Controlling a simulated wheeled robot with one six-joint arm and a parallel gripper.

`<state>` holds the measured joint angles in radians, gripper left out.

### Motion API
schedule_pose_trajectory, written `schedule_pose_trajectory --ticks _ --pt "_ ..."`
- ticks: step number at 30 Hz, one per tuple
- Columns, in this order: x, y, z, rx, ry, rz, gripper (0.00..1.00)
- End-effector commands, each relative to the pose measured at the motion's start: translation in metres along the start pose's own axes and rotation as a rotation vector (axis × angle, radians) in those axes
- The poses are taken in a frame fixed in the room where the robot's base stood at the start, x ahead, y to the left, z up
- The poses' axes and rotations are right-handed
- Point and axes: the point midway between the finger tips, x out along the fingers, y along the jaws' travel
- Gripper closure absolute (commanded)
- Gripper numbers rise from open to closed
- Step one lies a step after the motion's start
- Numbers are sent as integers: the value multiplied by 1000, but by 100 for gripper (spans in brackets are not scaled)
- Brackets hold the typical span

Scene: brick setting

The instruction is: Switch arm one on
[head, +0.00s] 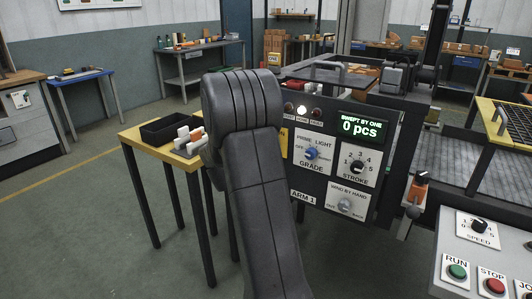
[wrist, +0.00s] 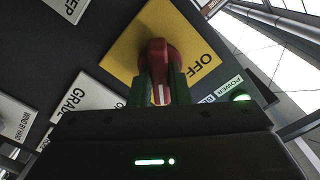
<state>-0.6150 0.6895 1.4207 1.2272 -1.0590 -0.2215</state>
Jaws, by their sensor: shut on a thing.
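A red rotary switch (wrist: 156,54) stands on a yellow plate (wrist: 125,42) with the word OFF at its right in the wrist view. My gripper (wrist: 160,88) is shut on the red switch, one finger on each side of its handle. A white mark on the handle points toward the bottom of the picture. Any ON label is hidden. A green lamp (wrist: 240,97) by the POWER label is lit. In the head view the ARM 1 panel (head: 325,190) shows "0 pcs" on its display (head: 359,127). My arm hides the switch there.
The panel also carries a GRADE knob (head: 311,153), a STROKE knob (head: 357,167) and a WIND BY HAND knob (head: 345,205). A console (head: 455,270) with RUN and STOP buttons stands at the lower right. A yellow table (head: 140,138) with a black tray is at the left.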

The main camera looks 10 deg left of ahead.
Motion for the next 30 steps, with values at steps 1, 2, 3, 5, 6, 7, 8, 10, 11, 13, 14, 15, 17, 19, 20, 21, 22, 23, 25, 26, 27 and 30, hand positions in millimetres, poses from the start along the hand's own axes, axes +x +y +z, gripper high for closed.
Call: schedule_pose_trajectory --ticks 1,2,3,5,6,7,8,10,11,13,14,15,17,19,20,21,22,23,25,26,27,30 --pt "0 2 2 19 -1 1 100" --pt "0 2 2 29 -1 1 100" --pt "0 2 2 41 -1 1 100" --pt "0 1 1 57 -1 1 100" --pt "0 1 1 64 -1 1 100" --pt "0 1 1 69 -1 1 100" --pt "0 1 1 72 -1 1 100" --pt "0 1 1 79 -1 2 100" --pt "0 1 1 80 -1 2 100" --pt "0 1 0 83 -1 2 100" --pt "0 1 0 83 -1 2 100" --pt "0 1 0 83 -1 2 100" --pt "0 1 0 83 -1 2 100" --pt "0 1 0 83 -1 2 100" --pt "0 1 0 83 -1 2 100" --pt "0 1 0 83 -1 2 100" --pt "0 1 0 83 -1 2 100" --pt "0 1 0 83 -1 2 78" --pt "0 1 0 83 -1 2 64" --pt "0 0 0 83 -1 2 62" --pt "0 0 0 82 -1 1 62" --pt "0 0 0 82 -1 1 62"
